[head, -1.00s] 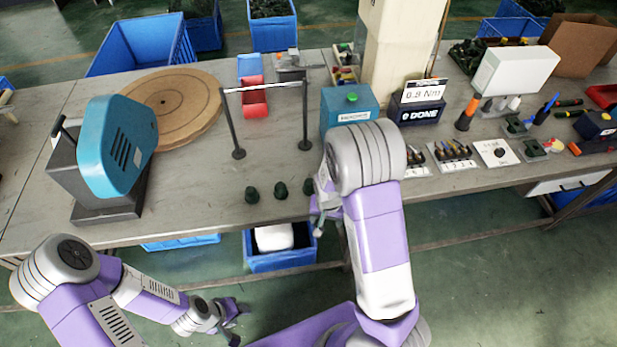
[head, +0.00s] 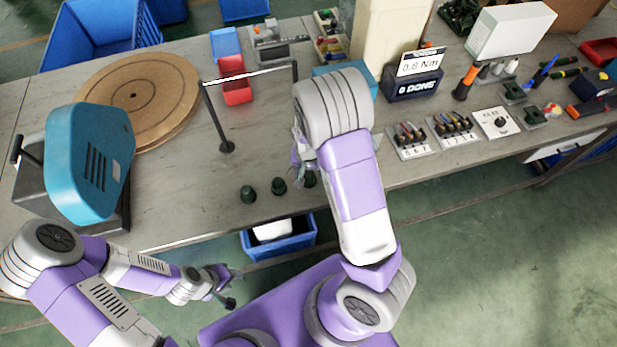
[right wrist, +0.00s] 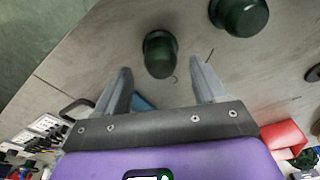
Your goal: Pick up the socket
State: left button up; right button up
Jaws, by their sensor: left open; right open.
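Three small dark green sockets stand in a row near the front edge of the table: the left one (head: 248,194), the middle one (head: 279,186) and the right one (head: 309,179), partly hidden by my right arm. My right gripper (head: 300,160) is over the table by the right socket, largely covered by its own arm. In the right wrist view its open, empty fingers (right wrist: 163,78) point toward a socket (right wrist: 160,54), which lies just beyond and between the tips. Another socket (right wrist: 239,16) shows further right. My left gripper (head: 232,288) is open and empty, low in front of the table.
A blue-teal machine (head: 88,160) and a round wooden disc (head: 137,98) stand at the left. A bar stand (head: 226,147) rises behind the sockets. A black box marked DONE (head: 412,85) and tool racks (head: 409,140) are to the right. A blue bin (head: 280,242) sits below the table edge.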

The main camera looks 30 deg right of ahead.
aim_at(309, 173)
jog(key=f, duration=0.3)
jog(key=shift+w+f+b, duration=0.2)
jog(key=shift+b, duration=0.2)
jog(key=shift+r, duration=0.1)
jog(key=c, duration=1.1)
